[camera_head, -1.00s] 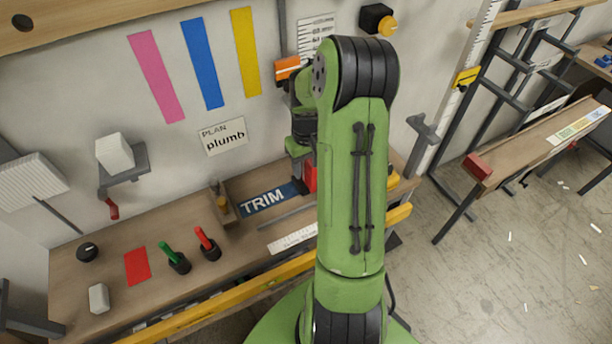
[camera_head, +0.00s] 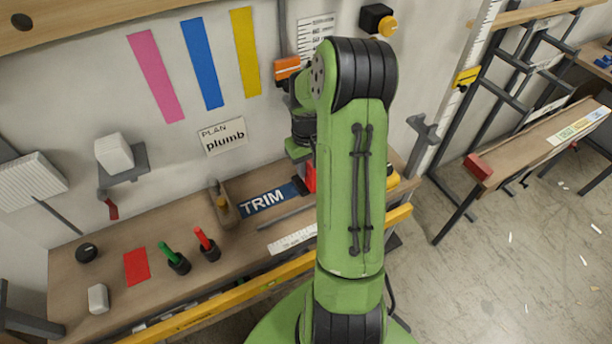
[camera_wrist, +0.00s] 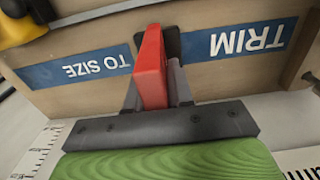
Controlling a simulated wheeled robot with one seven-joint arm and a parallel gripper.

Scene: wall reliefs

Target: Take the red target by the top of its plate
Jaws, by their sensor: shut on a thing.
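The red target (camera_wrist: 152,68) stands upright in the wrist view as a red plate, its top edge toward me. My gripper (camera_wrist: 157,92) is shut on the plate, with a grey finger on either side of it. Behind the plate is a dark grey part (camera_wrist: 173,44), against a board with a blue "TRIM TO SIZE" strip (camera_wrist: 75,68). In the head view a bit of the red target (camera_head: 310,177) shows beside my arm at the right end of the "TRIM" strip; my arm hides the rest and the fingers.
The bench (camera_head: 195,262) holds a red card (camera_head: 137,266), a green-handled tool (camera_head: 172,256), a red-handled tool (camera_head: 206,243) and a white block (camera_head: 98,298). A yellow level (camera_head: 230,292) runs along the front edge. A yellow object (camera_wrist: 22,20) is close by at upper left in the wrist view.

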